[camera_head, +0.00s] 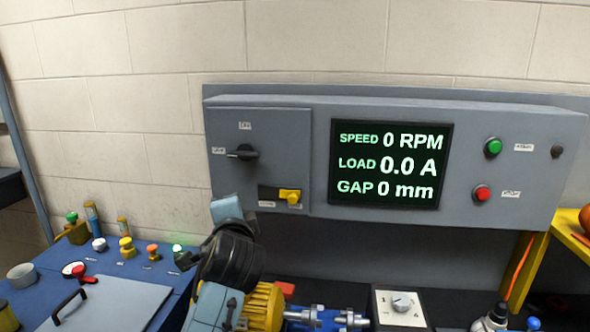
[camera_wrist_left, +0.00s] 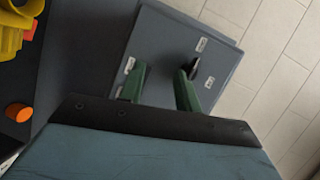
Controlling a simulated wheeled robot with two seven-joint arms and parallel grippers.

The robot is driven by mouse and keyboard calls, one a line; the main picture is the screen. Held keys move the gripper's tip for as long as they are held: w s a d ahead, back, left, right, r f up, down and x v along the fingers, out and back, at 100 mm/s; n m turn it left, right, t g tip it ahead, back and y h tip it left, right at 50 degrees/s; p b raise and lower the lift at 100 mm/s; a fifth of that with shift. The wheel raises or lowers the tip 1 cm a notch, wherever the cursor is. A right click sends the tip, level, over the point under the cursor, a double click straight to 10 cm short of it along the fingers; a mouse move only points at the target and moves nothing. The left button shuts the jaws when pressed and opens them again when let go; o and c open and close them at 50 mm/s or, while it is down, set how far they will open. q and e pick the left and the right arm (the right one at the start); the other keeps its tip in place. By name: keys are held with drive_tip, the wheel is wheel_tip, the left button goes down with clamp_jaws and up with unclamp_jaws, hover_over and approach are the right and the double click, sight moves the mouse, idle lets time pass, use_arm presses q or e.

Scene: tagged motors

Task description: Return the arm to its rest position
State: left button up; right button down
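My left arm (camera_head: 232,262) rises from the bottom of the head view, in front of the bench and the lower left of the grey control panel (camera_head: 480,115). Its gripper fingers are not clear there. In the left wrist view my left gripper (camera_wrist_left: 159,70) has two green fingers standing apart with nothing between them. Beyond the fingers is a grey panel box (camera_wrist_left: 165,40) with a black rotary knob (camera_wrist_left: 195,66), which also shows in the head view (camera_head: 243,153). The fingers look apart from the box. My right arm and gripper are not in view.
The blue bench (camera_head: 45,298) at left holds several coloured knobs and a grey lid (camera_head: 110,305) with a black handle. A yellow motor (camera_head: 262,305), partly behind my arm, and a dial box (camera_head: 400,305) stand below the panel. A yellow shelf (camera_head: 570,235) is at right.

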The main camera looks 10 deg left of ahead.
use_arm(q)
drive_tip(key=s+a+f+n+g+h, duration=0.2)
drive_tip(key=s+f+n+g, duration=0.1)
drive_tip(key=s+f, duration=0.6)
drive_tip(key=s+a+f+n+g+h, duration=0.1)
drive_tip(key=s+f+n+g, duration=0.15)
drive_tip(key=s+f, duration=0.65)
drive_tip(key=s+f+n+g+h, duration=0.1)
drive_tip(key=s+f+n+g, duration=0.15)
drive_tip(key=s+f, duration=0.5)
drive_tip(key=s+f+n+g+h, duration=0.2)
drive_tip(key=s+f+g, duration=0.2)
drive_tip(key=s, duration=0.7)
wheel_tip(320, 180, down, 29)
drive_tip(key=s+b, duration=0.1)
drive_tip(key=b, duration=0.5)
drive_tip(key=s+a+f+g+b, duration=0.1)
drive_tip(key=s+f+b, duration=0.2)
drive_tip(key=s+f, duration=0.5)
drive_tip(key=s+a+f+g+b, duration=0.1)
drive_tip(key=s+a+f+b, duration=0.1)
drive_tip(key=s+f, duration=0.7)
wheel_tip(320, 180, down, 6)
drive_tip(key=shift+r+b, duration=0.2)
drive_tip(key=shift+b, duration=0.45)
